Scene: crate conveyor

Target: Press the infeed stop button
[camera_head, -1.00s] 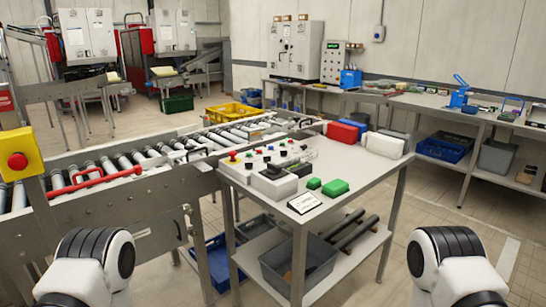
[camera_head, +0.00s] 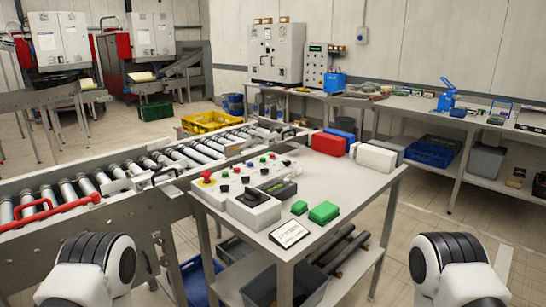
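A grey control panel (camera_head: 240,175) lies on the near side table. A red mushroom button (camera_head: 207,179) on a yellow base stands at its near left corner. Behind and right of it are several small red, green, blue and black buttons and knobs. I cannot read any label that names the infeed stop. The yellow box with a large red button, seen earlier at the left, is out of view. Only white and black links of my two arms show at the bottom corners. Neither gripper is in view, and neither arm touches the panel.
A roller conveyor (camera_head: 120,181) with a red bar (camera_head: 50,214) runs along the left of the table (camera_head: 345,186). Green blocks (camera_head: 323,212), a white sign (camera_head: 289,234) and red and white boxes (camera_head: 376,158) sit on the table. Floor is open at right.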

